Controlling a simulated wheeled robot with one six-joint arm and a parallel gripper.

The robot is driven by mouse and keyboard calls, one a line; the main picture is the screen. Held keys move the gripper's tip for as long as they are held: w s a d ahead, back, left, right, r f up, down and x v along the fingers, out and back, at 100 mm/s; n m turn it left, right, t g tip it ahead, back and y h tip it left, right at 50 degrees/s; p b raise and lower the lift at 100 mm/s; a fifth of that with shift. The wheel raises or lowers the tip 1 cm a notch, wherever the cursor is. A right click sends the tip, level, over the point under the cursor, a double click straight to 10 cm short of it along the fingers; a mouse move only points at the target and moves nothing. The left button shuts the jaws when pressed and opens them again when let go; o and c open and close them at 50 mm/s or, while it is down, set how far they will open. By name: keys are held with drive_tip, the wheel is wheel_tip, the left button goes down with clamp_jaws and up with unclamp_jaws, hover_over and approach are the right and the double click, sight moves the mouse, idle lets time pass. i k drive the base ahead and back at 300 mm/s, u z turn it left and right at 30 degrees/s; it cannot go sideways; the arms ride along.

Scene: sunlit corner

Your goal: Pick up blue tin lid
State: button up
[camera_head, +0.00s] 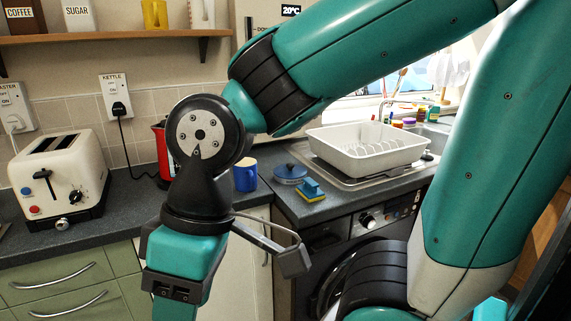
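The blue tin lid (289,172) appears to be the small round blue piece with a raised knob, lying on the dark worktop left of the sink. It is behind a blue and yellow sponge-like block (311,190) and right of a blue mug (245,176). My gripper (178,300) hangs in the left foreground, pointing down in front of the green drawers, nearer the camera than the lid and apart from it. Its fingertips are not visible at the bottom edge, so its opening cannot be made out.
A white dish rack (367,150) stands on the sink drainer (375,180) right of the lid. A cream toaster (62,178) and a red kettle (161,152), partly hidden by my arm, stand to the left. Below the worktop is a dark washing machine (345,265).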

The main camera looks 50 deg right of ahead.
sight(290, 170)
drive_tip(key=z, duration=0.75)
drive_tip(key=i, duration=1.2)
drive_tip(key=z, duration=0.85)
